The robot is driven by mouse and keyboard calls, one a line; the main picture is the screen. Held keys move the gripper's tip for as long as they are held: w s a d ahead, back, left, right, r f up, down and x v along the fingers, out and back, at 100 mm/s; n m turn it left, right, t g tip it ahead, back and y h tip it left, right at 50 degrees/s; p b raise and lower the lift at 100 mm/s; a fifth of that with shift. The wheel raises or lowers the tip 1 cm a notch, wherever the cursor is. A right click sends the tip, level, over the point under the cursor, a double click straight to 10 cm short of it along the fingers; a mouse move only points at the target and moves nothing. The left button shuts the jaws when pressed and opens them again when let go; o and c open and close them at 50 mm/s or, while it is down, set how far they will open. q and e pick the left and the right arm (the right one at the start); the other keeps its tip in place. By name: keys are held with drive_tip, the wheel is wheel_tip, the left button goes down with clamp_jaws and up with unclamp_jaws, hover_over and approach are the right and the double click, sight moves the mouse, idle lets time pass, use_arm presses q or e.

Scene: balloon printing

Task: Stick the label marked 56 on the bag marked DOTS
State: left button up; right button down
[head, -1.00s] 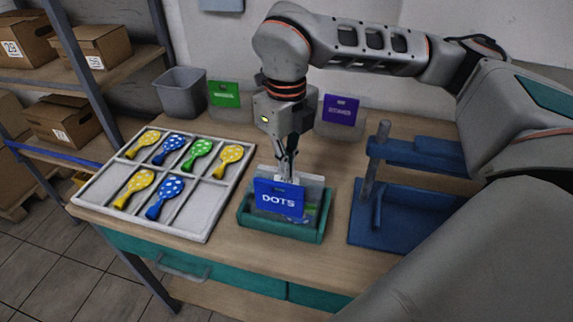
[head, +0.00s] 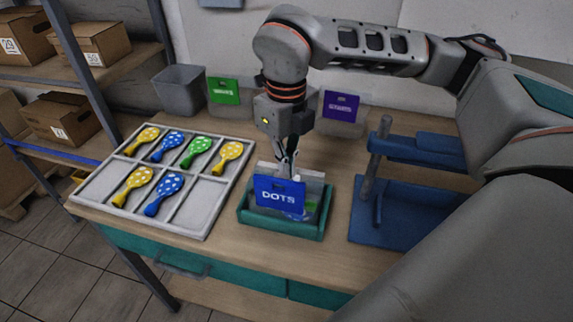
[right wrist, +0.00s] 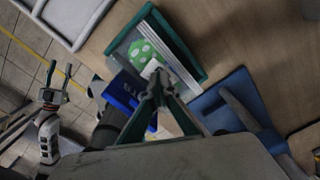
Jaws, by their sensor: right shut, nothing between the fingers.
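The bag marked DOTS, with a blue header card (head: 279,192), leans upright in a teal-rimmed tray (head: 283,232) at the table's front. Its card also shows in the right wrist view (right wrist: 124,91), beside a green dotted balloon (right wrist: 143,52). My right gripper (head: 284,168) is shut and empty, just behind and above the card. Its tips (right wrist: 158,76) are close to a small white patch over the tray, whose print I cannot read. I cannot make out a label marked 56.
A white divided tray (head: 203,233) with several dotted balloons lies left. A blue press-like stand (head: 390,218) is right. A grey bin (head: 180,91), a green card (head: 224,91) and a purple card (head: 341,106) stand behind. Boxes (head: 62,118) fill the left shelves.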

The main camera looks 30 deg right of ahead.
drive_tip(key=shift+f, duration=0.4)
drive_tip(key=shift+f, duration=0.1)
idle(1.1)
drive_tip(key=shift+r+p, duration=0.4)
drive_tip(key=shift+r, duration=0.4)
drive_tip(key=shift+r+p, duration=2)
drive_tip(key=shift+r, duration=0.8)
